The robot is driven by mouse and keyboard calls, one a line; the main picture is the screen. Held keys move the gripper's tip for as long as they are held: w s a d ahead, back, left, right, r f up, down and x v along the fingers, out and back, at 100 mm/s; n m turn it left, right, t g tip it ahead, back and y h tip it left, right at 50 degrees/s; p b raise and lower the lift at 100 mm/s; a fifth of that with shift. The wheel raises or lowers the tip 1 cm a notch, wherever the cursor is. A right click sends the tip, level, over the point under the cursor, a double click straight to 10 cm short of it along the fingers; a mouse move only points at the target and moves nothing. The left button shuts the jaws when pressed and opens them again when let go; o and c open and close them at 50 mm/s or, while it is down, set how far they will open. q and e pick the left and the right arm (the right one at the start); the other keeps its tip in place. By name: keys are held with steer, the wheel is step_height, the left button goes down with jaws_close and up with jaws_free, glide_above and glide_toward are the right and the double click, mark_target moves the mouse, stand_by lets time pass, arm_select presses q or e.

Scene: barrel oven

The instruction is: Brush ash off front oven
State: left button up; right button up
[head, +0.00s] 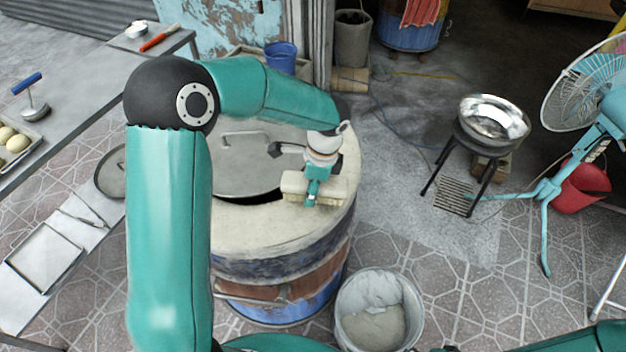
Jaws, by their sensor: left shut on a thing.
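The barrel oven (285,235) stands in the middle, with a pale, rough top and a rusty, blue-painted drum below. A grey metal lid with a handle (235,165) lies on the top, leaving a dark gap of the opening along its near edge. My left gripper (316,178) is above the right part of the oven top, shut on a brush (294,187). The brush has a wide cream bristle head, low over the top beside the opening; I cannot tell whether it touches. Ash is hard to tell from the pale surface. My right gripper does not show.
A bucket of grey ash-like material (375,325) stands on the floor before the oven. A metal bowl on a black stand (493,122), a blue fan (590,95) and a red bucket (580,186) are at right. A grey table (85,85) is at left.

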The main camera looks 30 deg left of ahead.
mark_target(323, 203)
arm_select(q)
step_height(323, 203, down, 4)
steer(key=shift+s+f+b, duration=0.1)
steer(key=shift+b, duration=1.05)
steer(key=shift+d+r, duration=0.3)
steer(key=shift+c, duration=0.4)
steer(key=shift+d+f, duration=0.15)
steer(key=shift+d, duration=1.4)
steer(key=shift+a, duration=1.55)
steer(key=shift+a+p, duration=0.3)
steer(key=shift+a, duration=0.1)
step_height(323, 203, up, 4)
steer(key=shift+f+p, duration=0.15)
steer(key=shift+p, duration=0.9)
steer(key=shift+d+r+p, duration=0.1)
steer(key=shift+r+p, duration=1.65)
steer(key=shift+r, duration=0.55)
